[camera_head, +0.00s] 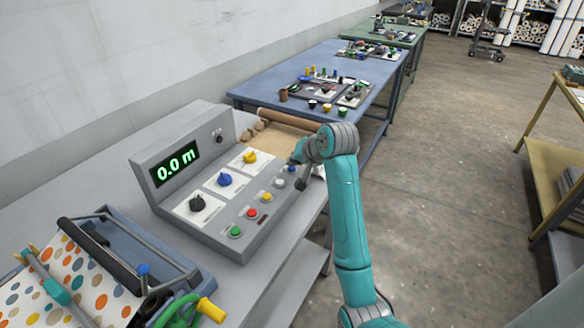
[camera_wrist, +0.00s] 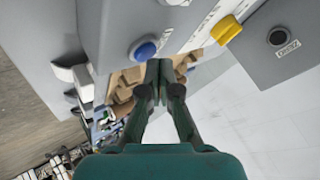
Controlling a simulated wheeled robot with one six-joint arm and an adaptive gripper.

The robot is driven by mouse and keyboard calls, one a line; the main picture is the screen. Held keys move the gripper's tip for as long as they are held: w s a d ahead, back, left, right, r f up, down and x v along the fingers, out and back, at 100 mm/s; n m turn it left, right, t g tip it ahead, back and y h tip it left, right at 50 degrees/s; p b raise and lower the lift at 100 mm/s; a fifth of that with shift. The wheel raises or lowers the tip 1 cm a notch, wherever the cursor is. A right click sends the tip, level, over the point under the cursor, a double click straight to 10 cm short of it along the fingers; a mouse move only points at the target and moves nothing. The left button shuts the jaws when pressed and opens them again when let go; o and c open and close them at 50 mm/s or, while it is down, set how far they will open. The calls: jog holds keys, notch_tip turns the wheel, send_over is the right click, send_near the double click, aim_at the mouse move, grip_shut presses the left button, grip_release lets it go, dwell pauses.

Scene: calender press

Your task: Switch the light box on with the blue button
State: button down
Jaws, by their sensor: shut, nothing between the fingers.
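The blue button (camera_head: 292,169) is the far end of the button row on the grey sloped control panel (camera_head: 215,240). In the wrist view the same blue button (camera_wrist: 145,48) is large and close, a round cap standing out from the panel. My gripper (camera_wrist: 158,68) is shut and empty, its fingertips just beside the button in that view; I cannot tell whether they touch it. In the head view my gripper (camera_head: 301,180) is by the panel's far right corner, partly hidden by my wrist. I cannot make out a light box for certain.
White (camera_head: 279,183), yellow (camera_head: 265,197), red (camera_head: 252,213) and green (camera_head: 236,232) buttons share the row. Black (camera_head: 197,203), blue (camera_head: 225,180) and yellow (camera_head: 249,157) knobs sit behind. The display (camera_head: 175,162) reads 0.0 m. Brown rolls (camera_head: 288,120) lie beyond the panel.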

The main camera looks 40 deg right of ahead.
aim_at(294, 169)
jog(key=shift+f, duration=0.15)
dwell(0.5)
jog(key=shift+f, duration=0.3)
jog(key=shift+r, duration=0.45)
dwell(0.4)
jog(key=shift+r, duration=3)
